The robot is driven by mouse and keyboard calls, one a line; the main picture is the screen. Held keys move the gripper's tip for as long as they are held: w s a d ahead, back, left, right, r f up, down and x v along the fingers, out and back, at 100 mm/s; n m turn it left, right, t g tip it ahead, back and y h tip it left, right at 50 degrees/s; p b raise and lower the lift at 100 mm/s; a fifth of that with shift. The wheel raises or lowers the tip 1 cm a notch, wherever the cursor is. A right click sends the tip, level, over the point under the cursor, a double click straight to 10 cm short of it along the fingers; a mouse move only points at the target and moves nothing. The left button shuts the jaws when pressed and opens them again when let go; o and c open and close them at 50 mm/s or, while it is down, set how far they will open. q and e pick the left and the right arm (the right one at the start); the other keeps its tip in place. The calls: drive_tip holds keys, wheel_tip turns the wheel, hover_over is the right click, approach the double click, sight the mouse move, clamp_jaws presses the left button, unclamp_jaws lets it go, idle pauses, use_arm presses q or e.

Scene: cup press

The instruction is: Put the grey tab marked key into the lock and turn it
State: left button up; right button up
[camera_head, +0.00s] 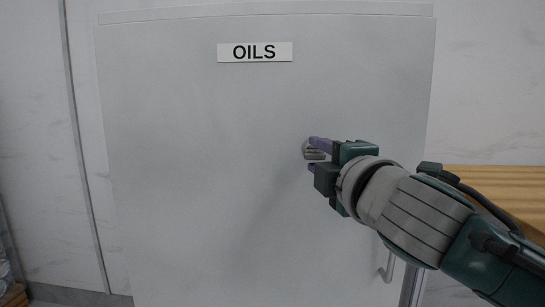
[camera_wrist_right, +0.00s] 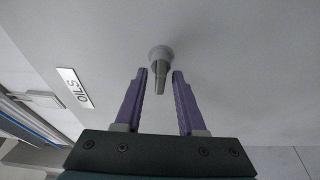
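A grey round lock (camera_wrist_right: 160,54) stands out from the grey cabinet door. The grey tab (camera_wrist_right: 160,80) points out from it towards my right gripper and appears to be seated in the lock; no marking on it can be read. My right gripper (camera_wrist_right: 160,75) is open, with one purple finger on each side of the tab and a gap to each. In the head view, my right gripper (camera_head: 314,153) is up against the door, and its fingers and body partly hide the lock and tab. My left gripper is in neither view.
The grey door (camera_head: 200,150) carries a white OILS label (camera_head: 255,52) near its top. A metal handle (camera_head: 388,267) sits at its lower right. A wooden surface (camera_head: 500,180) lies to the right, behind my right arm. The door's left part is clear.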

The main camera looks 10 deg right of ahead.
drive_tip(key=shift+o, duration=0.5)
drive_tip(key=shift+s, duration=0.25)
drive_tip(key=s+p, duration=0.1)
drive_tip(key=s, duration=0.8)
drive_tip(key=shift+s, duration=0.25)
drive_tip(key=shift+d, duration=0.1)
